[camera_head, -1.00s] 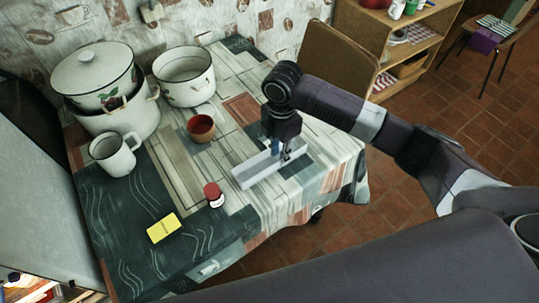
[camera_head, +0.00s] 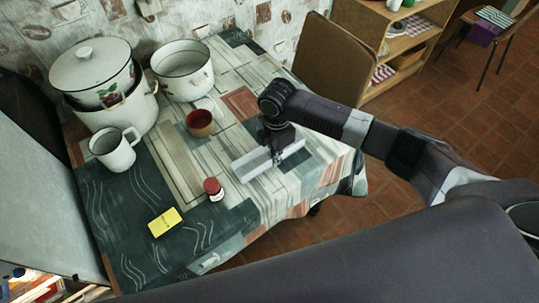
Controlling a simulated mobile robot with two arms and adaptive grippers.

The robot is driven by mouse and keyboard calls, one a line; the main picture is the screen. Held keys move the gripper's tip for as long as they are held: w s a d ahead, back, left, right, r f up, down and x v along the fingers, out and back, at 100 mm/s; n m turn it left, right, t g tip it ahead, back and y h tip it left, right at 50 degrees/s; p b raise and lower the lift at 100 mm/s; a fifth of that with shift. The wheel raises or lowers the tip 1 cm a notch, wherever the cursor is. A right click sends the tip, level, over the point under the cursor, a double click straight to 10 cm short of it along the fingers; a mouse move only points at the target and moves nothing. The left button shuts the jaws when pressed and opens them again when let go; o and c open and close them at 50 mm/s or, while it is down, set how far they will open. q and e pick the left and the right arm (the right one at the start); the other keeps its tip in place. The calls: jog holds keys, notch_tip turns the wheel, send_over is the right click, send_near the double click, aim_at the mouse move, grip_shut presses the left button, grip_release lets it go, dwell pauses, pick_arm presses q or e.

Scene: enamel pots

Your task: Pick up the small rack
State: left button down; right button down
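The small rack (camera_head: 250,166) is a long, light grey piece lying near the right edge of the table, slanting up to the right. My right gripper (camera_head: 277,156) points down at the rack's middle, with its fingertips down at or inside it. The fingers are dark and partly hidden by the rack and the wrist, so I cannot tell whether they are closed on it. The rack appears to rest on the tablecloth. My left gripper is not in view.
On the patterned table (camera_head: 190,236) stand a white mug (camera_head: 112,150), a reddish-brown cup (camera_head: 200,124), a red-lidded jar (camera_head: 213,189) and a yellow box (camera_head: 165,222). Enamel pots (camera_head: 183,75) stand at the back left. A brown chair (camera_head: 330,60) stands beyond the table.

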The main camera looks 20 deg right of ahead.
jog(key=shift+r, duration=0.1)
dwell(0.3)
notch_tip(320, 180, up, 20)
jog(key=b, duration=0.2)
jog(key=s+d+r+m, duration=0.1)
jog(key=s+d+m, duration=0.1)
jog(key=s+m, duration=0.5)
jog(key=s+d+r+m, duration=0.1)
jog(key=s+m, duration=0.5)
jog(key=m, duration=0.9)
jog(key=shift+s+d, duration=0.4)
jog(key=shift+d, duration=0.15)
jog(key=shift+a, duration=0.15)
